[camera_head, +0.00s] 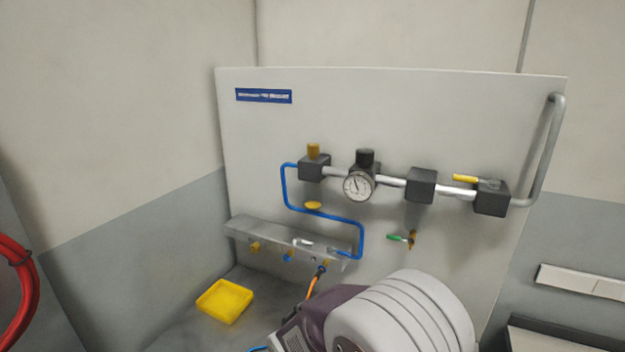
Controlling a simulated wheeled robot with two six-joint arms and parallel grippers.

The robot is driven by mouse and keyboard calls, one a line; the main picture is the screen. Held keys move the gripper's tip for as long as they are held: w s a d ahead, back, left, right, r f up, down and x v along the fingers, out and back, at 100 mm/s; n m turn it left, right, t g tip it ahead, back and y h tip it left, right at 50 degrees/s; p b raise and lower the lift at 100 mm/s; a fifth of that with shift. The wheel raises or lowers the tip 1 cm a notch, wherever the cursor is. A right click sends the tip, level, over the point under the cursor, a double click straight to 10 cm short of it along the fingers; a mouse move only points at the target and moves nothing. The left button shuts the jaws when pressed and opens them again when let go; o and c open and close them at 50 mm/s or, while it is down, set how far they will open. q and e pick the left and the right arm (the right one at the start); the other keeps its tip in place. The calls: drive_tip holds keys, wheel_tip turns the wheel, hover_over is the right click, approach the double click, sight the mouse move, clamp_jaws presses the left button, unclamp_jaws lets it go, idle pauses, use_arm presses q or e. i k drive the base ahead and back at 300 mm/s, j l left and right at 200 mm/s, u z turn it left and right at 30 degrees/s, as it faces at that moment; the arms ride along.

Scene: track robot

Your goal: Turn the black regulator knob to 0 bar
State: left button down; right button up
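The black regulator knob (366,157) stands upright on top of the regulator in the middle of the pale wall panel (260,130). A round white-faced gauge (357,186) sits just below it on the front; its needle points up and slightly left, but its numbers are too small to read. Nothing touches the knob. A large grey and purple rounded body, probably part of my own arm, fills the bottom centre below the panel. Neither gripper's fingers can be seen.
A metal pipe with black blocks (421,185) runs across the panel. A yellow-handled valve (466,179) is at its right, a green-handled valve (398,238) below. Blue tubing (287,188) loops left above a metal rail (270,236). A yellow tray (224,301) lies on the bench.

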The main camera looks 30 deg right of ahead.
sight(365, 158)
drive_tip(key=z, duration=1.8)
